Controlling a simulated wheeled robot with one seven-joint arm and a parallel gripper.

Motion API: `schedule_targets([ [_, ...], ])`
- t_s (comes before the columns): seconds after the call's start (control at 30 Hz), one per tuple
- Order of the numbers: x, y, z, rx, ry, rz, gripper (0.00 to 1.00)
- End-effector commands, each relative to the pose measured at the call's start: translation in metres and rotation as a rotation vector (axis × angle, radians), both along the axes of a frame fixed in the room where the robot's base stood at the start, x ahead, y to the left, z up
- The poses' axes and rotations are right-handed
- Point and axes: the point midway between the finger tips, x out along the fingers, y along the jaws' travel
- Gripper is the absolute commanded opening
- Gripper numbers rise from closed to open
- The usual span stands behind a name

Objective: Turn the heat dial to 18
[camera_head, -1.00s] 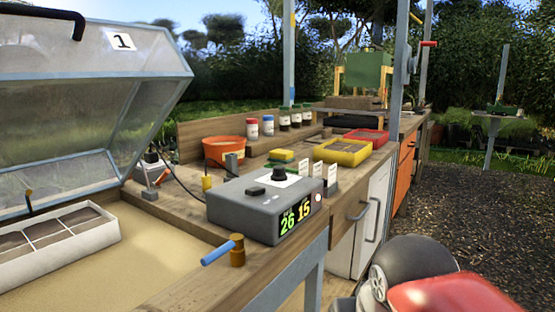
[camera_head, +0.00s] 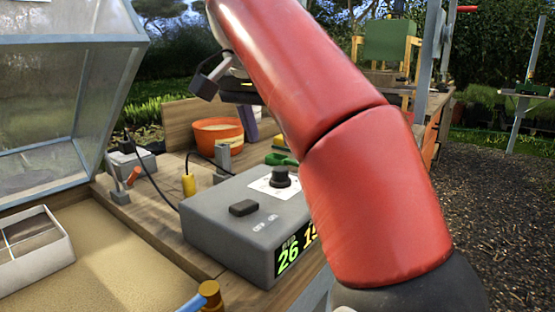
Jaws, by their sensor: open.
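The grey control box (camera_head: 225,225) stands on the bench. Its black round dial (camera_head: 280,178) rises from a white printed label on top. The display (camera_head: 288,258) on its front shows a green 26; the yellow number beside it is partly hidden by my red arm. It read 15 a second ago. My gripper (camera_head: 222,92) is up and left of the dial, apart from it, beyond the box. It is open and seems empty, partly hidden by my arm. The dial's pointer mark is too small to read.
A green looped thing (camera_head: 281,159) shows just behind the dial. A black block (camera_head: 243,208) sits on the box top. An orange pot (camera_head: 217,132) and a yellow cylinder (camera_head: 189,185) with a cable stand behind and left. A clear-lidded frame (camera_head: 65,110) stands at the left.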

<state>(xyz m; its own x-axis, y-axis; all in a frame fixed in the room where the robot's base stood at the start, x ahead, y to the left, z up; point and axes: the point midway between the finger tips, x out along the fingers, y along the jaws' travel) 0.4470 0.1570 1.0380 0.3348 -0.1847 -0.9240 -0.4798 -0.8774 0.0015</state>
Motion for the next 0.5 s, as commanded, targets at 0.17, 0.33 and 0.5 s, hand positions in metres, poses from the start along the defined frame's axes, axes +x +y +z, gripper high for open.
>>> schedule_targets([
  [0.17,0.005,-0.005,-0.016,-0.001,0.002,-0.001,0.5],
  [0.33,0.013,-0.009,-0.038,0.0,0.001,0.0,0.5],
  [0.5,0.02,-0.013,-0.058,-0.001,0.002,0.001,0.5],
])
